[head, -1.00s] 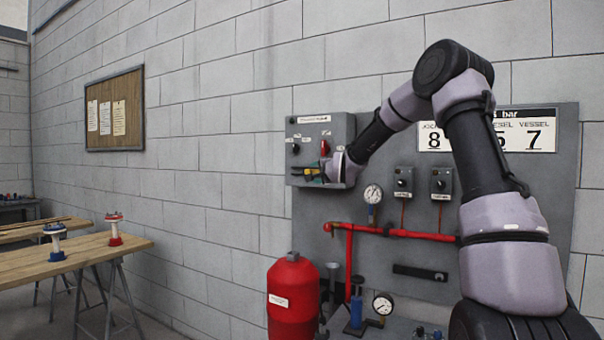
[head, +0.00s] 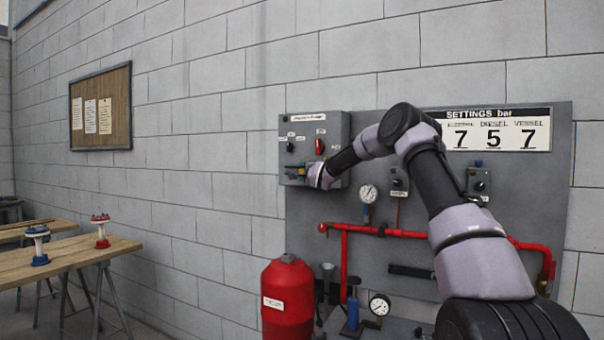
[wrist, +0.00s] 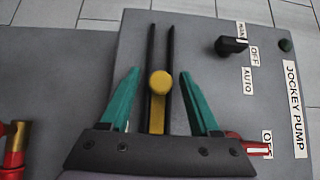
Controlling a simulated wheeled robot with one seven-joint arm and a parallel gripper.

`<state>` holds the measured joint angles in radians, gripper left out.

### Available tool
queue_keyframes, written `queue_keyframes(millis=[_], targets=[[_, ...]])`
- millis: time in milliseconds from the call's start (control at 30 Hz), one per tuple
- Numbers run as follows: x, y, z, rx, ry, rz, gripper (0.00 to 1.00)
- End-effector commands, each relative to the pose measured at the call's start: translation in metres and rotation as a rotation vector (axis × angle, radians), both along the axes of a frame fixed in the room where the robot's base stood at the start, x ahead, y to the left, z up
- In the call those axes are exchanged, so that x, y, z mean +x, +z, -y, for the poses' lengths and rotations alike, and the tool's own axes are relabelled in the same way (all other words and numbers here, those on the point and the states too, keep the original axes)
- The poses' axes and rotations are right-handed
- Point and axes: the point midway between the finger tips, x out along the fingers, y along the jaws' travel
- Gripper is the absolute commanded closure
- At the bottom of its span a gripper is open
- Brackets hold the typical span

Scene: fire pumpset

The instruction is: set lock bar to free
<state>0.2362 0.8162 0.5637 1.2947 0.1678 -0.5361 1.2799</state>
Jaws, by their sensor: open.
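The grey jockey pump box (head: 333,127) hangs on the wall panel. In the wrist view its face (wrist: 205,25) fills much of the picture. A yellow bar with a round knob (wrist: 159,84), which looks like the lock bar, lies between two black rails (wrist: 170,45). My gripper (wrist: 158,88) is open, its green fingers on either side of the knob with gaps showing. The bar's lower end is hidden behind my gripper. In the head view my gripper (head: 304,171) is at the box's lower part. No free mark is readable.
A black selector knob (wrist: 232,45) and a red switch (wrist: 245,146), partly covered by my gripper, are on the same face. Below the box are a gauge (head: 368,193), red pipe (head: 405,233) and red vessel (head: 287,298). A settings board (head: 500,130) hangs at right.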

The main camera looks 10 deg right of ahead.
Motion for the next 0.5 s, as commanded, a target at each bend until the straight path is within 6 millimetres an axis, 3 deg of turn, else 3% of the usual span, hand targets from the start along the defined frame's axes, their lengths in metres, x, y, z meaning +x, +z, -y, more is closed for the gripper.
queue_keyframes(millis=[367,500], targets=[[0.0056,0.0001,-0.0008,-0.001,0.000,-0.001,0.37],[0.0055,0.0000,-0.0008,0.000,0.000,-0.001,0.90]])
